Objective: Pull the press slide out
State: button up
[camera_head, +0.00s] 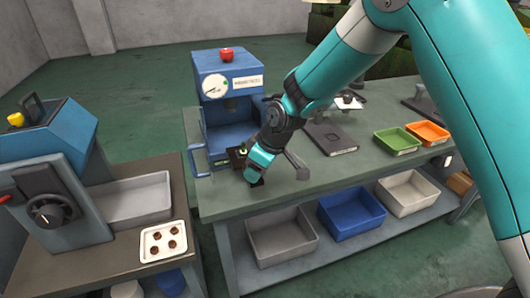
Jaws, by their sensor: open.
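The blue press (222,85) stands at the left end of the grey workbench, with a red knob on top and a round white dial on its front. A dark slide plate (236,156) shows low at the press front, with a small yellowish piece on it. A blue U-shaped handle (194,160) sticks out at the press's lower left. My gripper (257,178) is open, pointing down just right of and in front of the slide plate. My wrist hides part of the press base. I cannot tell whether the fingers touch the slide.
A dark flat plate (330,137), a green tray (396,141) and an orange tray (428,132) lie on the workbench (340,170) to the right. Bins stand on the shelf below. Another blue machine (45,150) and a white tray (163,241) are at left.

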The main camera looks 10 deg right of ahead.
jog(key=b+v, duration=0.2)
jog(key=v, duration=1.5)
jog(key=shift+s, duration=0.1)
jog(key=s+d+m+g, duration=0.1)
jog(key=s+m+g, duration=0.1)
jog(key=s, duration=2.3)
jog(key=shift+s+d+f+m+g+y, duration=0.15)
jog(key=shift+s+d+m+g+y, duration=0.2)
jog(key=shift+m, duration=0.55)
